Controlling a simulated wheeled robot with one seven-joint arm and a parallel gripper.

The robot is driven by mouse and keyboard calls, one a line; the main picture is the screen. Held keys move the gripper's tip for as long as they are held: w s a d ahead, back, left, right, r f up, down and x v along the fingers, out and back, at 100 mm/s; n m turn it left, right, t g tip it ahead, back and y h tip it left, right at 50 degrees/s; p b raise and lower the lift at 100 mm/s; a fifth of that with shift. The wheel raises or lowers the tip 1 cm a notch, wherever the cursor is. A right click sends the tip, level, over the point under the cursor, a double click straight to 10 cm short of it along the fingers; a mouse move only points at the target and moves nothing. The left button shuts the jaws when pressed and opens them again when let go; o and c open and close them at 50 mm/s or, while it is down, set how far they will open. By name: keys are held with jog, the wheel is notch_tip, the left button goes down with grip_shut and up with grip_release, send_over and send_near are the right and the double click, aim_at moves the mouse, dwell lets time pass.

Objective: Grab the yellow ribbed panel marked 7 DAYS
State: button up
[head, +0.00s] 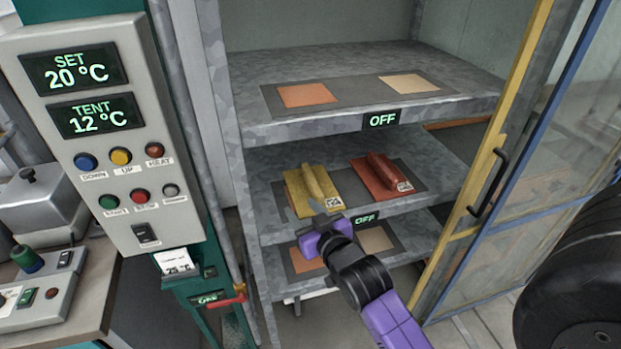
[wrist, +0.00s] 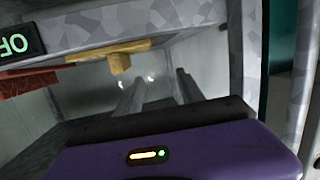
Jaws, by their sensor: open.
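The label's print is too small to read. My gripper (head: 325,207) is open and empty, at the shelf's front edge by the panel's near end. I cannot tell whether it touches the panel. In the wrist view, which is upside down, the yellow panel (wrist: 108,52) shows edge-on beyond the shelf edge. The gripper's grey fingers (wrist: 158,92) stand apart with nothing between them.
A red panel (head: 382,172) with a similar bar lies to the right on the same shelf (head: 255,207). The top shelf (head: 350,62) is close above. A yellow-framed glass door (head: 530,190) stands open at right. A control box (head: 125,140) stands at left.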

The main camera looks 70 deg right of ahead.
aim_at(314, 183)
jog(key=shift+m+g+h, duration=0.4)
jog(key=shift+m+h, duration=0.2)
jog(key=d+r, duration=0.2)
jog(key=d, duration=0.1)
jog(key=d+r, duration=0.1)
jog(key=shift+w+d+p, duration=0.25)
jog(key=shift+d+p, duration=0.05)
jog(key=shift+d, duration=0.1)
jog(key=d+f+g, duration=0.1)
jog(key=d+f+m, duration=0.1)
jog(key=d, duration=0.1)
jog(key=d+f+g, duration=0.1)
jog(key=shift+s+d+f+g+y, duration=0.15)
jog(key=shift+s+g+y, duration=0.15)
jog(key=shift+s, duration=0.05)
jog(key=shift+p+x, duration=1)
jog(key=shift+x, duration=2.7)
jog(key=shift+s+f, duration=0.1)
jog(key=shift+f, duration=0.05)
grip_shut()
